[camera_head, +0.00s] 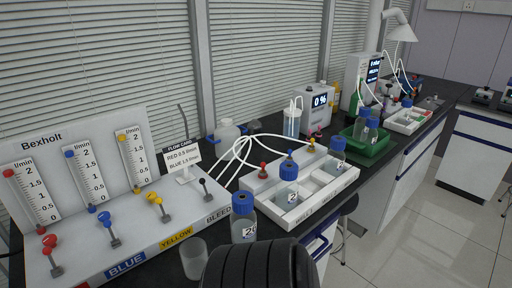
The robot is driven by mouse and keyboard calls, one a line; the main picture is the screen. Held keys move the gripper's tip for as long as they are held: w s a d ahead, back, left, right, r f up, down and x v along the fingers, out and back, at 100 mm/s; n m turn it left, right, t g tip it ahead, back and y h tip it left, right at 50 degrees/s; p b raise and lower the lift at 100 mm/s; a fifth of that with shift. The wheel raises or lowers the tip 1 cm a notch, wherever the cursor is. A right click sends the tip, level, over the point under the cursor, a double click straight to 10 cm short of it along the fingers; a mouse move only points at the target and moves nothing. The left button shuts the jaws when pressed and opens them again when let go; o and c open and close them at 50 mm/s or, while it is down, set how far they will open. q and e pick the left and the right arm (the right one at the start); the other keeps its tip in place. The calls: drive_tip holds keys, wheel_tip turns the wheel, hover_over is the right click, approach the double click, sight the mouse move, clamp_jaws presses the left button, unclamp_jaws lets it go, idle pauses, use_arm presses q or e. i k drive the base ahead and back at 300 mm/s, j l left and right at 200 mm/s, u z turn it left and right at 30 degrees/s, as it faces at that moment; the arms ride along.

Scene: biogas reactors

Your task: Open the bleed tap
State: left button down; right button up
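The bleed tap (205,188) is a small black-knobbed lever at the right end of the white Bexholt flow panel (75,160). Its lever stands up from a small grey base, leaning slightly left. The word BLEED (217,214) is printed on the panel's front face below it. The red tap (51,247), blue tap (108,225) and yellow tap (157,204) sit in a row to its left. Neither gripper shows in the head view. A black ribbed part, which seems to be mine, covers the bottom middle.
A flow card (181,157) stands behind the bleed tap. White tubes (235,155) arch to its right. A blue-capped bottle (243,222) and an empty beaker (194,259) stand in front. A white tray (315,195) with bottles lies to the right, a green tray (375,148) beyond.

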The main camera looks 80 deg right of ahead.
sight(203, 181)
drive_tip(key=z, duration=2.15)
drive_tip(key=l, duration=0.25)
drive_tip(key=i+l, duration=0.1)
drive_tip(key=l, duration=0.75)
drive_tip(key=i+l, duration=0.15)
drive_tip(key=l, duration=0.65)
drive_tip(key=u, duration=1.8)
drive_tip(key=i+l, duration=0.05)
